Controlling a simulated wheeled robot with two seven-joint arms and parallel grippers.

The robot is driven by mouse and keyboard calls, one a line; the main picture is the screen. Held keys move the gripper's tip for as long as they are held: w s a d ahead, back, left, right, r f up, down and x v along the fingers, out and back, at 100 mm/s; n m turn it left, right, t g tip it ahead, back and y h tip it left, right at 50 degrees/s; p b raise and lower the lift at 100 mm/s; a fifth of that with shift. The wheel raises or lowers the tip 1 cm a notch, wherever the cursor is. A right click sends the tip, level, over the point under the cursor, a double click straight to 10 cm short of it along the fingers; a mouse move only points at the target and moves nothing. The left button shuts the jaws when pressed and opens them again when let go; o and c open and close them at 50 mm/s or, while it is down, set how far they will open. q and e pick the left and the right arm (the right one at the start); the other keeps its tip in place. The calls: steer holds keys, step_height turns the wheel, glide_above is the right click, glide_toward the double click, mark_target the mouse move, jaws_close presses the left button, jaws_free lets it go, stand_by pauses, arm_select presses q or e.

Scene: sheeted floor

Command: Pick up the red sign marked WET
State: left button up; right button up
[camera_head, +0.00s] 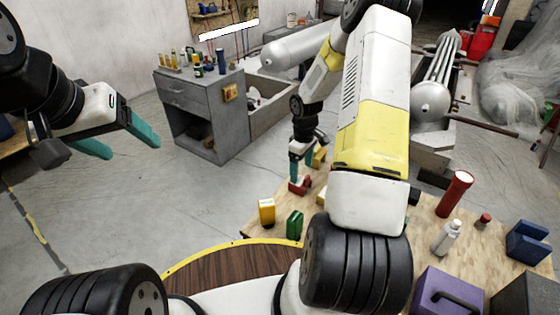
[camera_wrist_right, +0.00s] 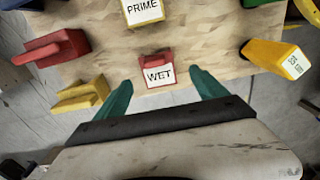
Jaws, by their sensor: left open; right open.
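The red sign marked WET (camera_wrist_right: 157,57) stands on the wooden table in the right wrist view, its white label facing the camera. In the head view a small red piece (camera_head: 299,186) shows just below my right gripper (camera_head: 302,176). In the right wrist view the teal fingers of the right gripper (camera_wrist_right: 160,82) are open, one on each side of the sign, with gaps on both sides; I cannot tell the remaining height. My left gripper (camera_head: 132,148) is open and empty, over the floor at the left, far from the sign.
A yellow sign marked PRIME (camera_wrist_right: 143,11) stands beyond the red one. A yellow piece (camera_wrist_right: 277,57) is at right, with red (camera_wrist_right: 50,48) and yellow (camera_wrist_right: 80,95) pieces at left. In the head view a green piece (camera_head: 295,225) stands near the table's edge. My right arm hides part of the table.

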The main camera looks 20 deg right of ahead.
mark_target(301, 181)
steer(key=f, duration=0.7)
steer(key=shift+w+d+f, duration=0.1)
steer(key=shift+w+f, duration=0.1)
steer(key=shift+f, duration=0.15)
steer(key=c, duration=1.6)
